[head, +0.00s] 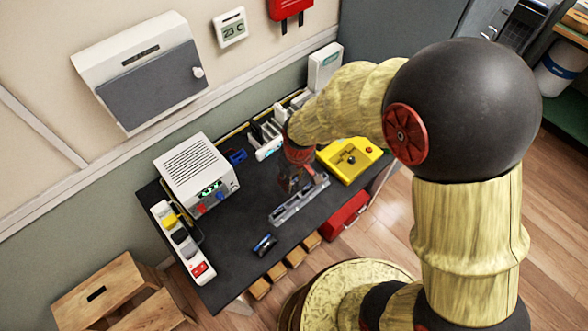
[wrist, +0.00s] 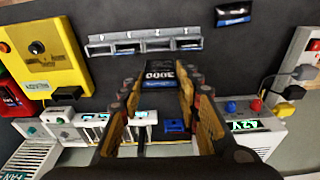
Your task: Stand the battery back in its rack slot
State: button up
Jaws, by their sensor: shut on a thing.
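My gripper (head: 290,186) points down over the dark table, beside the grey rack (head: 300,202). In the wrist view my gripper (wrist: 160,92) is shut on a dark battery (wrist: 159,74) with pale printing and a blue band. The rack (wrist: 145,43) is a long grey strip with marked slots, just beyond the battery in the wrist view. The battery appears apart from it, though contact is hard to judge. A second dark, blue-banded piece (head: 264,245) lies flat on the table; it also shows in the wrist view (wrist: 233,14). What the rack slots hold is too small to tell.
A yellow box (head: 350,160) stands close to the rack's right end. A white power supply (head: 196,173) and a power strip (head: 183,243) stand at the left. A small blue item (head: 237,156) lies near the back. The table (head: 225,250) is clear toward the front left.

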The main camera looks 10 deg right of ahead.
jog(key=shift+w+d, duration=0.15)
jog(key=shift+w, duration=0.1)
jog(key=shift+f+b, duration=0.65)
jog(key=shift+f, duration=0.2)
notch_tip(320, 180, down, 6)
jog(key=b, duration=0.4)
jog(key=shift+f+b, duration=0.25)
jog(key=shift+b, duration=0.05)
jog(key=shift+w+f+b, duration=0.1)
jog(key=shift+f+b, duration=1.35)
jog(key=shift+f, duration=0.75)
jog(key=o, duration=1.3)
jog(key=shift+r, duration=0.15)
jog(key=r, duration=0.4)
jog(key=s+r, duration=0.1)
jog(key=r, duration=0.6)
jog(key=shift+s+d+r, duration=0.15)
jog(key=shift+d+r, duration=0.1)
jog(key=shift+r, duration=0.05)
